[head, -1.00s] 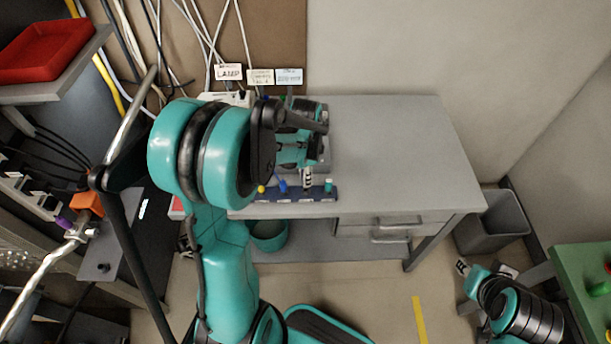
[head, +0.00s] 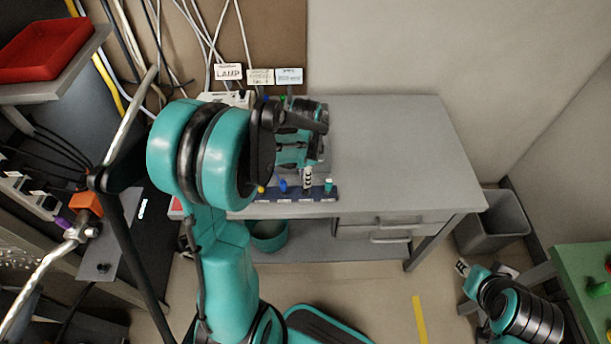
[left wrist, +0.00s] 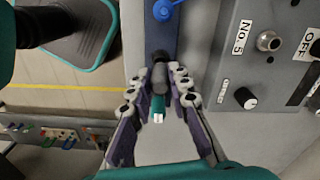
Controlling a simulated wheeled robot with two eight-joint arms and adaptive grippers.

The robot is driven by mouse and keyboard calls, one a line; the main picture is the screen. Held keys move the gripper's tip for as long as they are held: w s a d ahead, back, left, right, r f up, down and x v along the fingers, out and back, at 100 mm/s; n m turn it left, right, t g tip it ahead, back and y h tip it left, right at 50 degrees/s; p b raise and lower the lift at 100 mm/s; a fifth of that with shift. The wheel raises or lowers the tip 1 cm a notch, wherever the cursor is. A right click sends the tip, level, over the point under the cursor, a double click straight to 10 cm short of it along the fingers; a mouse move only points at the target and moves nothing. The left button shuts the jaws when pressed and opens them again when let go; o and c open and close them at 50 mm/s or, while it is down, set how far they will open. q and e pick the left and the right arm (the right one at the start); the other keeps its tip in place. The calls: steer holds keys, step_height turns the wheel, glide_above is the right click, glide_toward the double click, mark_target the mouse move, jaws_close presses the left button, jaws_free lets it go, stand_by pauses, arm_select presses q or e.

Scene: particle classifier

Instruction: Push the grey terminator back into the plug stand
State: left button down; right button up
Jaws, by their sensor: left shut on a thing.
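The blue plug stand (head: 325,196) lies along the front edge of the grey desk, with a yellow, a blue and a teal plug upright in it. My left gripper (head: 308,182) points down over the stand, between the blue plug (head: 283,185) and the teal plug (head: 328,185). In the left wrist view its fingers (left wrist: 159,76) are shut on the grey terminator (left wrist: 160,72), which has a dark end. The terminator is above or in the stand (left wrist: 162,36); how deep it sits is hidden. My right gripper (head: 462,267) is low at the right, away from the desk; its jaws are too small to judge.
A grey panel (left wrist: 270,85) with a knob, a socket and labels stands beside the stand. The right part of the desk (head: 400,150) is clear. A grey bin (head: 490,220) and a green table (head: 580,285) are at the right. A red tray (head: 45,50) is at the upper left.

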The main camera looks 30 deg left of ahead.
arm_select(q)
steer(key=shift+f+b, duration=1.15)
steer(key=shift+f, duration=0.25)
steer(key=c, duration=1.3)
jaws_free()
steer(key=shift+c, duration=0.2)
step_height(320, 180, up, 12)
steer(key=shift+r, duration=0.1)
steer(key=s+d+n+t, duration=0.7)
steer(key=s+d+n, duration=0.1)
steer(key=s+d, duration=0.2)
steer(key=shift+s+d+r+n, duration=0.3)
steer(key=shift+s+d+r, duration=0.05)
steer(key=shift+s, duration=0.1)
